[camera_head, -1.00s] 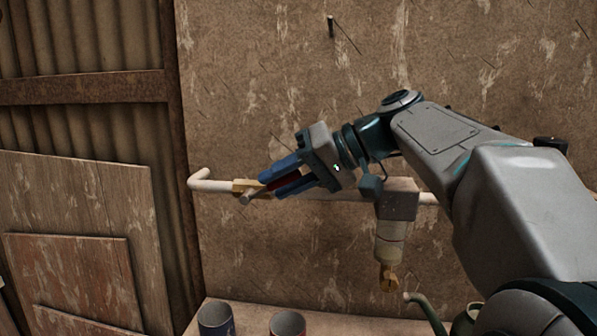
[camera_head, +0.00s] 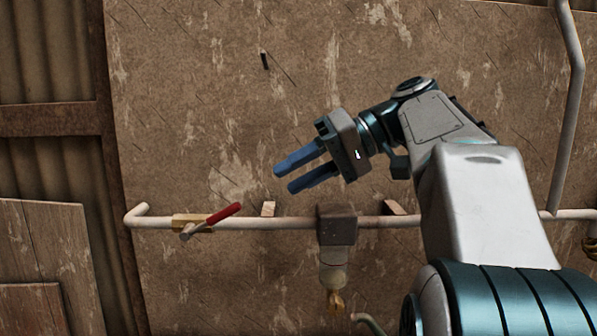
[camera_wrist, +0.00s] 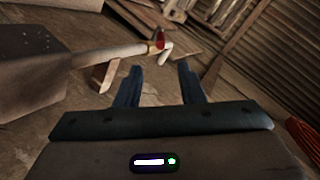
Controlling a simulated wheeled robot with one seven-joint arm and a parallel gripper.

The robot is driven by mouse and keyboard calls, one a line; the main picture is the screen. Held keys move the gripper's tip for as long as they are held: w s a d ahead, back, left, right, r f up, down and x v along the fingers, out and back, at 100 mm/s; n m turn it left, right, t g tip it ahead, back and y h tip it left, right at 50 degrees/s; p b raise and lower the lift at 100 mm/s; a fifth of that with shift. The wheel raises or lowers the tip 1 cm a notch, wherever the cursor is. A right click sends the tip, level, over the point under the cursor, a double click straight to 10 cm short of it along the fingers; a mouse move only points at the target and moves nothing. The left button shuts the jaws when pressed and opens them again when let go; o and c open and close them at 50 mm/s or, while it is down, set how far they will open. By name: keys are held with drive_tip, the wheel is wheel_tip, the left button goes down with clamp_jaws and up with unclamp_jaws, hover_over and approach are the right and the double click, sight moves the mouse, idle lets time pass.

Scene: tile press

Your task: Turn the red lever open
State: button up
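The red lever (camera_head: 224,213) sits on a brass valve (camera_head: 186,222) on the white horizontal pipe, toward its left end. The lever slants up to the right, at an angle to the pipe. In the wrist view the red lever (camera_wrist: 159,39) shows small beyond the fingers, near the pipe's far end. My gripper (camera_head: 277,180) is open and empty, with its blue fingers apart. It is above and to the right of the lever in the head view and does not touch it.
The white pipe (camera_head: 275,223) runs along the worn wall, with a dark block (camera_head: 337,225) and a brass tap (camera_head: 335,300) below it. A peg (camera_head: 264,60) sticks out higher up. Wooden boards (camera_head: 45,250) lean at the left.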

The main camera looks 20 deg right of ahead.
drive_tip(key=c, duration=0.4)
drive_tip(key=shift+w+a+r+p, duration=0.1)
drive_tip(key=shift+a+r+p, duration=0.05)
drive_tip(key=shift+r+p, duration=0.3)
clamp_jaws()
drive_tip(key=w+a+r+n+g+h+p, duration=0.1)
drive_tip(key=w+a+r+n+h+p, duration=0.2)
drive_tip(key=r+n+p, duration=0.6)
drive_tip(key=p, duration=0.4)
hover_over(231, 206)
drive_tip(key=w+a, duration=0.1)
drive_tip(key=w, duration=0.1)
wheel_tip(231, 206, down, 9)
drive_tip(key=shift+g+y, duration=0.3)
drive_tip(key=shift+s+d+f, duration=0.15)
drive_tip(key=shift+d+f, duration=0.05)
drive_tip(key=shift+f, duration=0.45)
drive_tip(key=shift+s+d+f, duration=0.15)
drive_tip(key=shift+s+f, duration=0.05)
drive_tip(key=shift+f, duration=0.4)
drive_tip(key=shift+s+d+f, duration=0.15)
drive_tip(key=shift+d+f, duration=0.05)
drive_tip(key=shift+f, duration=0.45)
drive_tip(key=shift+f, duration=0.15)
